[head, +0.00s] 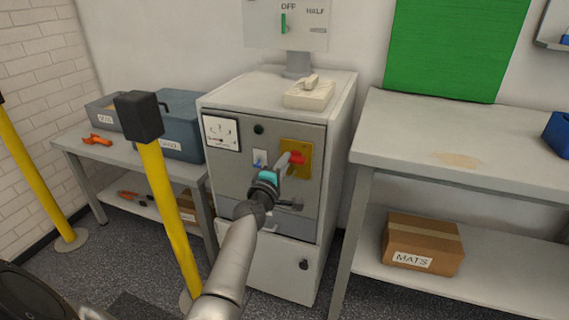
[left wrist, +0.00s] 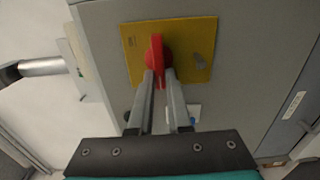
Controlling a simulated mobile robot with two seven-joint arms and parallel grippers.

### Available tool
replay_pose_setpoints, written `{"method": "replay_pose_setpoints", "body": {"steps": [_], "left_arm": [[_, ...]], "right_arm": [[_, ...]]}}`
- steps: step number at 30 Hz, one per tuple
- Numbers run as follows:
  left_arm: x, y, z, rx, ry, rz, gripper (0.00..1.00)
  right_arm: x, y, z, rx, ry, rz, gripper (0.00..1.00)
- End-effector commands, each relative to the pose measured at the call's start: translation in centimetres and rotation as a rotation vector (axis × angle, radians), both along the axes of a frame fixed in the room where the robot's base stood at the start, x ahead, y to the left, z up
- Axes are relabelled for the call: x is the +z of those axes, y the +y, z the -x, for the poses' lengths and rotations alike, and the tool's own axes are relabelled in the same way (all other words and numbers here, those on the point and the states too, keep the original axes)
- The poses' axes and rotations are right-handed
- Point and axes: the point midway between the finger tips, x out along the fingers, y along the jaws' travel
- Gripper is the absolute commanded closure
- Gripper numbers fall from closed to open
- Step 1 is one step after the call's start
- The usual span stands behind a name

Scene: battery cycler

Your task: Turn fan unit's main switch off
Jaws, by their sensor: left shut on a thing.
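The fan unit (head: 226,177) is a grey cabinet in the middle of the head view. Its main switch is a red rotary handle (head: 297,157) on a yellow plate (head: 303,145) on the upper front panel. My left gripper (head: 285,163) is at this handle, partly covering it and the plate. In the left wrist view its two fingers (left wrist: 158,82) lie on either side of the red handle (left wrist: 156,52), in front of the yellow plate (left wrist: 196,36), and are shut on it. My right gripper is not in view.
A sign (head: 287,22) above the cabinet reads OFF and HALF. A pale device (head: 309,96) lies on the cabinet top. A yellow post (head: 167,205) with a black cap stands left of my arm. A workbench (head: 395,120) stands at the right.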

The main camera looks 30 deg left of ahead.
Motion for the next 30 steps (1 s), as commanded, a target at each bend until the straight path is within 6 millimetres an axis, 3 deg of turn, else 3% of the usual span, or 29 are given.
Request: {"method": "replay_pose_setpoints", "body": {"steps": [5,6,14,23,30], "left_arm": [[0.0,0.1,0.0,0.002,-0.002,0.005,1.0],[0.0,0.1,0.0,0.002,-0.002,0.005,0.83],[0.0,0.0,0.0,0.001,-0.001,0.002,0.54],[0.0,0.0,0.1,0.0,0.0,0.001,0.54],[0.1,-0.5,2.0,0.0,0.002,-0.001,0.54]], "right_arm": [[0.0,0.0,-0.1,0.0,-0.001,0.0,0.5],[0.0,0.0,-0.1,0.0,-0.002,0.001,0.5],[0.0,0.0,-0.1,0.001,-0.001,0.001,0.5],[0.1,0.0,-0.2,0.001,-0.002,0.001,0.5],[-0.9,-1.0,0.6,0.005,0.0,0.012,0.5]]}}
